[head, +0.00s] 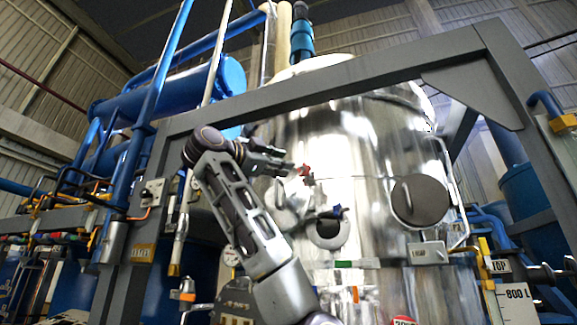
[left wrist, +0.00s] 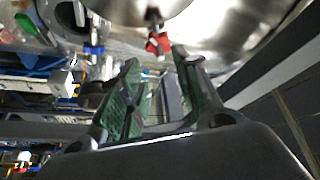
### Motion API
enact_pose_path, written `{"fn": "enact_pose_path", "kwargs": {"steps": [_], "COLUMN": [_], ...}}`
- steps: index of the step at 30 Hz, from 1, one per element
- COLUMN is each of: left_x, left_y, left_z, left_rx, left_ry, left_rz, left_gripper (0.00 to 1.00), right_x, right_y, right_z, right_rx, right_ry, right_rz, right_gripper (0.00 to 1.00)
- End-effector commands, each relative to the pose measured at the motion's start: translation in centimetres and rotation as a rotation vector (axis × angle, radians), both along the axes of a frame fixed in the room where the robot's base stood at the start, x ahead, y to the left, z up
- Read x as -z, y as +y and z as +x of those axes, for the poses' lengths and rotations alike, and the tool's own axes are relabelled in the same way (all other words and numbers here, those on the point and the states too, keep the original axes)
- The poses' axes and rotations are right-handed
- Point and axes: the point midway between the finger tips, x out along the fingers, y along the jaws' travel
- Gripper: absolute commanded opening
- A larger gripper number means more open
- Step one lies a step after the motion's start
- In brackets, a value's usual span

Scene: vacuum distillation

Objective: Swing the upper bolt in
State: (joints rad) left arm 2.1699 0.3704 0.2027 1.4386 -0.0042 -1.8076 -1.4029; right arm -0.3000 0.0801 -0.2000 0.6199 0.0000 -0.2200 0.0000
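The upper bolt, with a red end (head: 306,171), sits on the front of the shiny steel vessel (head: 345,135). In the left wrist view its red end (left wrist: 158,44) lies just beyond the fingertips, near the gap between them. A lower bolt with a blue end (head: 338,212) is below it, by a round dark port (head: 328,233); a blue end also shows at upper left in the left wrist view (left wrist: 93,50). My left gripper (head: 286,161) is left of the red end. Its green-padded fingers (left wrist: 157,60) are apart with nothing between them. My right gripper is out of view.
A grey steel beam (head: 330,84) crosses in front of the vessel above my left arm. A round cover with a handle (head: 420,200) is on the vessel at right. Blue pipes (head: 150,100) stand at left.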

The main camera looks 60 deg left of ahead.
Motion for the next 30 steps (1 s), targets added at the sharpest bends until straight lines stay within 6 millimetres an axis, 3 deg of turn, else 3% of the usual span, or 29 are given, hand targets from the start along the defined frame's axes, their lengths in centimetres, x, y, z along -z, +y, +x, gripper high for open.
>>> {"fn": "enact_pose_path", "kwargs": {"steps": [3, 10, 30], "left_x": [0.4, 0.8, 1.0], "left_y": [-0.4, -1.0, -1.1], "left_z": [-1.7, -3.6, -4.0], "left_rx": [-0.002, 0.0, 0.001], "left_ry": [-0.002, 0.0, 0.001], "left_rz": [0.0, 0.001, 0.0], "left_gripper": [0.33, 0.33, 0.33], "right_x": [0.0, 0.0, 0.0], "right_y": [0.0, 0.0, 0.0], "right_z": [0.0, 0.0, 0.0], "right_rx": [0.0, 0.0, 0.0], "right_ry": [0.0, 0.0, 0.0], "right_rz": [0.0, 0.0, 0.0], "right_gripper": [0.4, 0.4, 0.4]}}
